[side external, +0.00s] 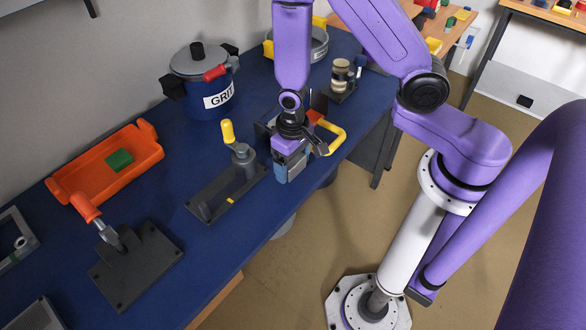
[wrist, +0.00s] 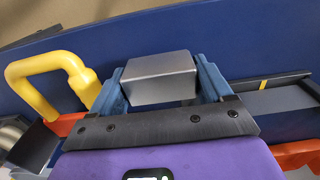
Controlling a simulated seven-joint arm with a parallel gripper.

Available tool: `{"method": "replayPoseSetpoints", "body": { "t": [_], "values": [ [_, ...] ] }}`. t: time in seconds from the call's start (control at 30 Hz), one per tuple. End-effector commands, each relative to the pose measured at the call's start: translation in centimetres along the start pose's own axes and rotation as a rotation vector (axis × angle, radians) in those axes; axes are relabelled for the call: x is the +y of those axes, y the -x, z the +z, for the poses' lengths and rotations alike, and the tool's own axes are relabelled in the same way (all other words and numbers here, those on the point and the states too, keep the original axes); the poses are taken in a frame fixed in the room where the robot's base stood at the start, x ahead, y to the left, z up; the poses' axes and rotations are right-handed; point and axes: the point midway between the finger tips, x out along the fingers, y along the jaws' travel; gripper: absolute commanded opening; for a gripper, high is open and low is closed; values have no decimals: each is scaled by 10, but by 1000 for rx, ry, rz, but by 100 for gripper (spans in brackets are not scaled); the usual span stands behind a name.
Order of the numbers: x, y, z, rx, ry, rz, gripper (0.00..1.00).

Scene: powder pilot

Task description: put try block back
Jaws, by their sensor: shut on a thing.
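My gripper (side external: 289,163) is shut on a grey metal block, which I take as the try block (wrist: 162,68). In the wrist view the block sits between two blue fingers, its smooth top face showing. In the side view the gripper hangs near the front edge of the blue bench, just right of a dark fixture with a yellow-knobbed lever (side external: 230,185). The block is mostly hidden by the fingers there. I cannot tell whether its underside touches anything.
A yellow looped handle (side external: 335,135) stands close beside the gripper; it also shows in the wrist view (wrist: 45,70). An orange tray (side external: 75,185) holds a green block (side external: 119,160). A GRIT pot (side external: 205,85) and an orange-handled clamp (side external: 130,265) stand on the blue bench (side external: 185,145).

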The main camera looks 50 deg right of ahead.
Motion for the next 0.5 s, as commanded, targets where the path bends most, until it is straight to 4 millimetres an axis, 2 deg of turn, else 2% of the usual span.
{"method": "replayPoseSetpoints", "body": {
  "t": [0.5],
  "values": [
    [0, -24, 1, 1, 0, 0, 31]
  ]
}}
